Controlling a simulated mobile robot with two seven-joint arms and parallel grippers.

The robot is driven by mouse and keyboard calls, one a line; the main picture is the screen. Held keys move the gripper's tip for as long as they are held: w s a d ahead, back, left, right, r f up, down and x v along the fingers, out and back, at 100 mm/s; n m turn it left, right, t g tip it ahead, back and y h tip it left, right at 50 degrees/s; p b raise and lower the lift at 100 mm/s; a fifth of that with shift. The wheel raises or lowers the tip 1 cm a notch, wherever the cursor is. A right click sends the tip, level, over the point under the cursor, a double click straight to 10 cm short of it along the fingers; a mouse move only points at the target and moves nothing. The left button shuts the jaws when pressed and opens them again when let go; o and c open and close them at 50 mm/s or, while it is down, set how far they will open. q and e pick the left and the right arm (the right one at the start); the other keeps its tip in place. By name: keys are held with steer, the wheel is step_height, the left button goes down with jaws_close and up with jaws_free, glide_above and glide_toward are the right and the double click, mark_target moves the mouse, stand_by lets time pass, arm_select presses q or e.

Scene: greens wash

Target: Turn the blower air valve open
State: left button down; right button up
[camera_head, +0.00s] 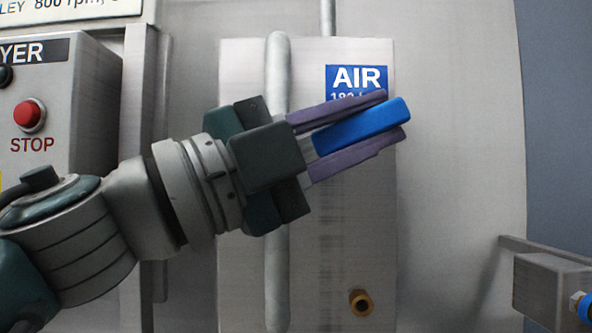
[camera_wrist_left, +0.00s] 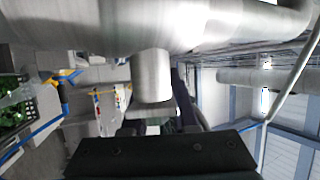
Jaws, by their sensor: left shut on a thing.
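The blue valve handle (camera_head: 366,124) is in the head view, in front of a grey panel and just below the blue AIR sign (camera_head: 358,78). It lies slanted, its right end higher than its left. My left gripper (camera_head: 392,114) reaches in from the left, and its two purple fingers are shut on the handle, one above and one below. The fingers cover the lower part of the sign, and the valve body behind the handle is hidden. In the left wrist view a dark part of my gripper (camera_wrist_left: 160,158) fills the bottom; the handle cannot be made out there. My right gripper is not in view.
A grey control box with a red STOP button (camera_head: 29,114) stands at the left. A vertical pipe (camera_head: 277,75) runs behind my gripper. A brass fitting (camera_head: 361,302) sticks out below. A grey box (camera_head: 550,285) is at the lower right. The wrist view shows a crate of greens (camera_wrist_left: 14,112).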

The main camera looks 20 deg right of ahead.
arm_select(q)
steer(key=shift+w+a+r+n+t+h+b, duration=0.15)
steer(key=shift+a+r+n+t+h+b, duration=0.3)
steer(key=shift+r+n+t+h+b, duration=0.5)
steer(key=shift+f, duration=0.2)
steer(key=c, duration=0.7)
jaws_free()
steer(key=shift+b+v, duration=1.5)
steer(key=shift+v, duration=3.45)
